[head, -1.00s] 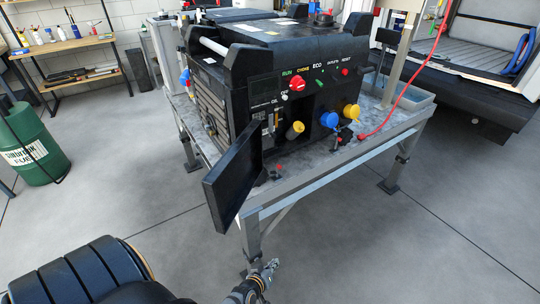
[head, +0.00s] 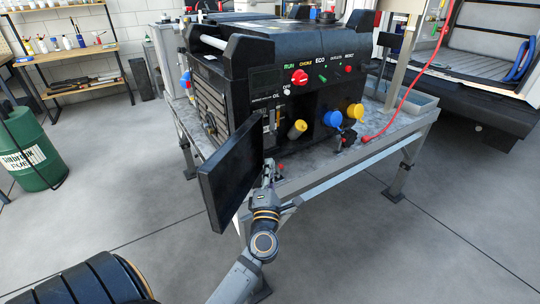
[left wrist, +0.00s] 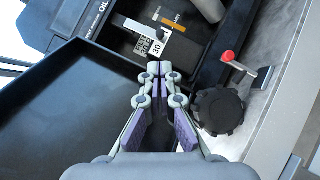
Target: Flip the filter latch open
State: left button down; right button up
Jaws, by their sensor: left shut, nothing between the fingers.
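The black generator (head: 262,85) stands on a metal table, its flat black door panel (head: 222,175) swung open at the front left corner. My left gripper (head: 268,168) is shut and empty, just right of the panel and below the lower front opening. In the left wrist view the closed fingertips (left wrist: 160,70) point at that opening. Inside it are a white label strip (left wrist: 150,38) and an orange-marked strip (left wrist: 173,20). A black knob (left wrist: 219,109) and a red-tipped lever (left wrist: 228,57) are to the right. I cannot tell which part is the filter latch. My right gripper is not in view.
The open panel (left wrist: 60,110) stands close on the left of the gripper. A yellow-capped tube (head: 296,129), blue cap (head: 331,119) and yellow cap (head: 354,111) stick out of the front. A red hose (head: 412,86) crosses the table's right side. The floor in front is clear.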

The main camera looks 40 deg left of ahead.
pick_arm(q)
jog(key=p, duration=0.1)
send_near(272, 132)
jog(key=x, duration=0.5)
jog(key=shift+w+a+f, duration=0.1)
jog(key=shift+a, duration=0.05)
